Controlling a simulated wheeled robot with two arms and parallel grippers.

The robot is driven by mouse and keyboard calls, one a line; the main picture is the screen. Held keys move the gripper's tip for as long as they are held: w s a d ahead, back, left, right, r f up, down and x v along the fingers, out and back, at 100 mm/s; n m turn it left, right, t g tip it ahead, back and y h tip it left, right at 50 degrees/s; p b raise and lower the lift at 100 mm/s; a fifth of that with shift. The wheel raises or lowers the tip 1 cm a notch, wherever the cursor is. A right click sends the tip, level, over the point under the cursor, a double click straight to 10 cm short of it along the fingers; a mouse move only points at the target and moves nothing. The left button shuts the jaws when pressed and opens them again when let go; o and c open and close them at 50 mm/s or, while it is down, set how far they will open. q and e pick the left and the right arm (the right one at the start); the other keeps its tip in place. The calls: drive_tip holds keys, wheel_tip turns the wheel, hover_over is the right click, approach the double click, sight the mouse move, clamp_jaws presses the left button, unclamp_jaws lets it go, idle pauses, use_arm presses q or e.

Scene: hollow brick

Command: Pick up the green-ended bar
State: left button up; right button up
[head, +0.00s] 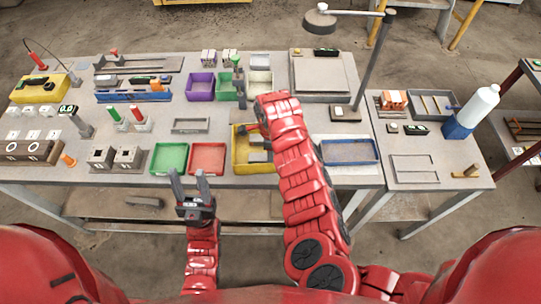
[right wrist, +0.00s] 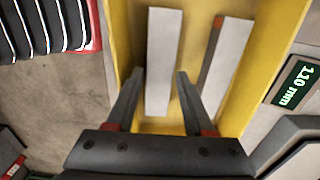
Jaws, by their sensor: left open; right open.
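In the right wrist view a yellow tray (right wrist: 133,30) holds two pale grey bars. The left bar (right wrist: 163,55) shows no coloured end; its near end lies between my right fingers. The right bar (right wrist: 228,65) has a red mark near its far end. I see no green end on either bar. My right gripper (right wrist: 160,76) is open over the tray; contact with the bar cannot be told. In the head view the yellow tray (head: 238,160) is partly hidden by my right arm. My left gripper (head: 188,176) is open and empty at the table's front edge.
A green tray (head: 169,158) and a red tray (head: 207,158) stand left of the yellow tray, and a blue tray (head: 349,152) stands right. A lamp post (head: 374,55) rises behind.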

drive_tip(key=shift+f, duration=0.9)
clamp_jaws()
drive_tip(key=shift+r, duration=0.1)
